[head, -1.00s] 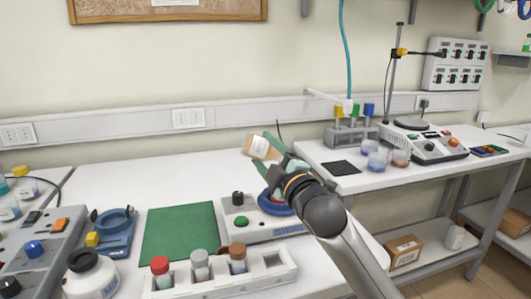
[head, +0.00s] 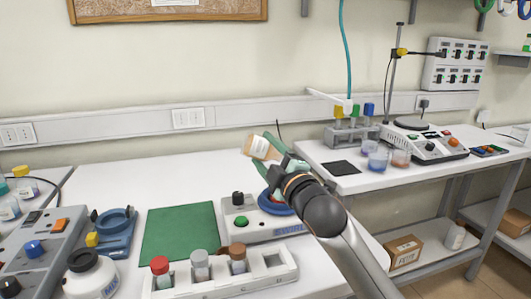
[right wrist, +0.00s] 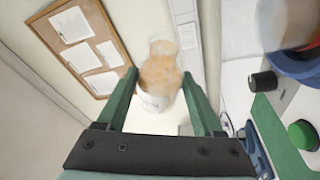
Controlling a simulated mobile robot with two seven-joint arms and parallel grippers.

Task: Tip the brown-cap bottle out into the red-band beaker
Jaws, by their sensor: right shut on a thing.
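My right gripper (head: 279,158) is shut on a clear bottle (head: 258,147) with tan-brown contents, held tilted in the air above the back of the left table. In the right wrist view the bottle (right wrist: 159,78) sits between the green fingers, with a pale label and a narrower neck; no cap shows on it. My left gripper is not in view.
Bluish beakers (head: 378,160) stand beside the reddish one. A black pad (head: 341,168) and a rack with coloured tops (head: 350,134) are near. A device with a blue ring (head: 276,203) lies below my gripper. A green mat (head: 180,233) is clear.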

